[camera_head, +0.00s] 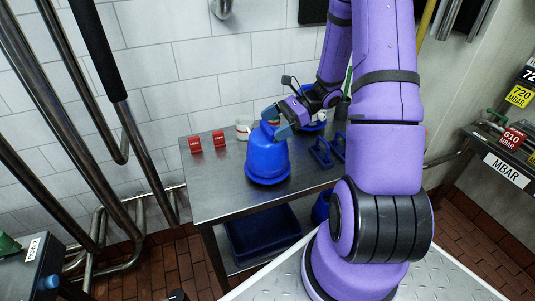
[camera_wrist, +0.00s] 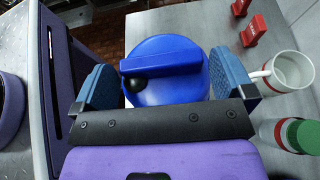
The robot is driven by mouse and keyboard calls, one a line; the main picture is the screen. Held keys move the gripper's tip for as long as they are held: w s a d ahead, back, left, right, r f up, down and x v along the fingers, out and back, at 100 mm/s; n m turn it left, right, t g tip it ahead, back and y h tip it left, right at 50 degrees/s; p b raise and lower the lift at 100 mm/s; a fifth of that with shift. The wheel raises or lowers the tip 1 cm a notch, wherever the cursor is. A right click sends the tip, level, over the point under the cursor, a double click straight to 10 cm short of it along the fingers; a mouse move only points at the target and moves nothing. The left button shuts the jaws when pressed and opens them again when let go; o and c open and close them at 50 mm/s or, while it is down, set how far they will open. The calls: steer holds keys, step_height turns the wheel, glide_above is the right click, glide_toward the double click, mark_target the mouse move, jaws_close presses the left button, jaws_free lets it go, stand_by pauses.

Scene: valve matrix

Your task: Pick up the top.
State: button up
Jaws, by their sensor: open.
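A blue container (camera_head: 267,163) stands upright near the front edge of a steel table (camera_head: 218,195). Its round blue top (camera_wrist: 165,85) has a raised bar handle and a dark round knob, seen from above in the wrist view. My gripper (camera_head: 277,122) is at the upper end of the container, coming in from the right. In the wrist view my gripper (camera_wrist: 166,82) is open, with one blue-padded finger on each side of the top. I cannot tell whether either finger touches it. The arm hides part of the table behind.
Two red signs (camera_head: 194,144) (camera_head: 219,138) and a white mug (camera_head: 244,127) stand behind and left of the container. A green-capped jar (camera_wrist: 303,136) is close to the right finger. Blue handled items (camera_head: 321,154) lie to the right. The table's left front is clear.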

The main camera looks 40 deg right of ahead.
steer(key=shift+w+a+f, duration=0.1)
steer(key=shift+a+f, duration=0.1)
steer(key=shift+a, duration=0.15)
steer(key=c, duration=1.4)
steer(key=shift+r, duration=0.1)
steer(key=shift+r, duration=0.1)
